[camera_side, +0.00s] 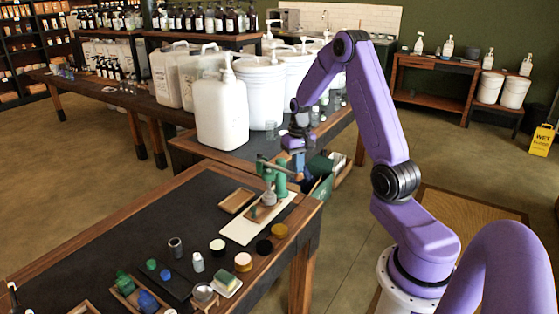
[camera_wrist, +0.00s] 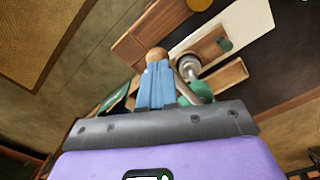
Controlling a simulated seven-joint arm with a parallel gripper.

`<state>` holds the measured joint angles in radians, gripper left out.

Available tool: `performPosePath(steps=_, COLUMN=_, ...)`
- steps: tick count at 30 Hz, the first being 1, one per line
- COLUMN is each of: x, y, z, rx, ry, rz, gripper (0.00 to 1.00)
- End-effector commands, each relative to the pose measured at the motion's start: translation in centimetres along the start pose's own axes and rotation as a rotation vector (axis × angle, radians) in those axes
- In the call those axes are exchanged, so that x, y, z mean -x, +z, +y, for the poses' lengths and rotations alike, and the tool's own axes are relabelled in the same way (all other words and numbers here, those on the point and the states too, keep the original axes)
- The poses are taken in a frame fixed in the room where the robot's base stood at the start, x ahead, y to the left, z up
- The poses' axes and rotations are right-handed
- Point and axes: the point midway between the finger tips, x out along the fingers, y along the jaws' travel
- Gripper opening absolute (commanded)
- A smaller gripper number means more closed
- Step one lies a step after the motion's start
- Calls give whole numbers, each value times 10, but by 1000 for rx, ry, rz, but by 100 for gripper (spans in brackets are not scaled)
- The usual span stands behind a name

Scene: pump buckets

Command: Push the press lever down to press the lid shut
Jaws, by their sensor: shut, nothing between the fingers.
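The green press (camera_side: 281,182) stands at the far right corner of the near table in the side view. A small grey-white jar (camera_side: 268,198) stands at its front on a wooden base. In the wrist view the jar's silvery top (camera_wrist: 189,67) and the press's green body (camera_wrist: 201,91) show to the right of my fingers. My gripper (camera_side: 297,166) is shut and empty, pointing down beside the press. In the wrist view a round wooden knob, apparently the lever's end (camera_wrist: 157,54), shows right at the blue fingertips of my gripper (camera_wrist: 154,75). I cannot tell whether they touch.
Several lids and small bottles line the table's front, including a black lid (camera_side: 264,247). Large white jugs (camera_side: 221,112) stand farther back.

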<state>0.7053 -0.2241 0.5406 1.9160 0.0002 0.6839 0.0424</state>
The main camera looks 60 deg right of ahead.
Motion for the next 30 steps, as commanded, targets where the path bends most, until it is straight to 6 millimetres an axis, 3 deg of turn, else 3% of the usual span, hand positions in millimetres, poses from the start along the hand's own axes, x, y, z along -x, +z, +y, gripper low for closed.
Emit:
performPosePath(steps=21, x=62, y=-2, z=-1, rx=0, ry=0, rz=2, gripper=0)
performPosePath(steps=30, x=77, y=-2, z=-1, rx=0, ry=0, rz=0, gripper=0)
